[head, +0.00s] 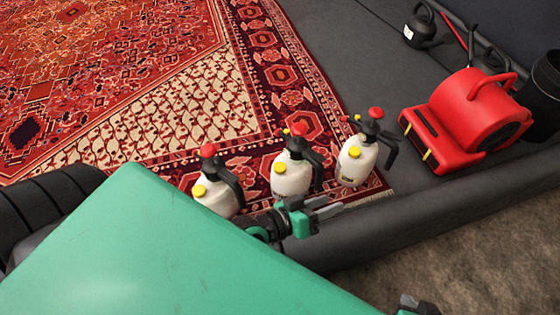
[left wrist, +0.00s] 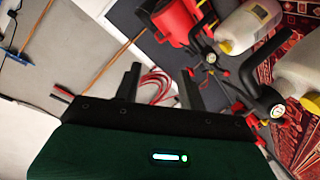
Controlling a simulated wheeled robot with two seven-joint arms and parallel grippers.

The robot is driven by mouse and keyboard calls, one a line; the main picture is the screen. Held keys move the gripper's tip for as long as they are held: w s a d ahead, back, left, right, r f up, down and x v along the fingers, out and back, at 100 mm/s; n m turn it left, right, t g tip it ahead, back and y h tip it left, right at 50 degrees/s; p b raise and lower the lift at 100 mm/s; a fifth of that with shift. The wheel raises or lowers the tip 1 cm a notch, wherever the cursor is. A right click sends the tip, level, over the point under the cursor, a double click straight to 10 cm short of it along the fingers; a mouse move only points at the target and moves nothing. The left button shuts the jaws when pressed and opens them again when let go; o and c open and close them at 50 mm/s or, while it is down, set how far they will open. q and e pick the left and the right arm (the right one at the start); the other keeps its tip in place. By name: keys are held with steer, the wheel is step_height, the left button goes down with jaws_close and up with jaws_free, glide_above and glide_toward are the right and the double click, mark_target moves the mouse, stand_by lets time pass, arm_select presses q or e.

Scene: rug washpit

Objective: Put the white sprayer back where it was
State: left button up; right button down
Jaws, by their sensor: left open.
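Several-part white sprayers with yellow caps, red tops and black handles stand upright in a row on the rug's near edge: a left one (head: 213,200), a middle one (head: 290,178) and a right one (head: 355,163). The frames do not show which one the task means. My left gripper (head: 328,208) is open and empty, in front of the middle and right sprayers in the head view. In the left wrist view its fingers (left wrist: 159,72) are apart with nothing between them, and two sprayers (left wrist: 247,27) show at the right. Part of my right gripper (head: 416,306) shows at the bottom edge.
The patterned red rug (head: 110,70) lies on a dark floor (head: 340,50). A red blower (head: 465,115) stands right of the sprayers, with a black can (head: 421,30) and a black bucket (head: 540,95) beyond. A low dark kerb (head: 400,220) runs along the near side.

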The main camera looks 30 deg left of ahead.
arm_select(q)
steer(key=s+a+f+m+g+y, duration=0.3)
steer(key=s+a+f+g+y, duration=0.2)
steer(key=s, duration=0.3)
steer(key=shift+s+a+f+m+g+y, duration=0.4)
steer(key=shift+a+f+g, duration=0.2)
steer(key=shift+a+f, duration=0.2)
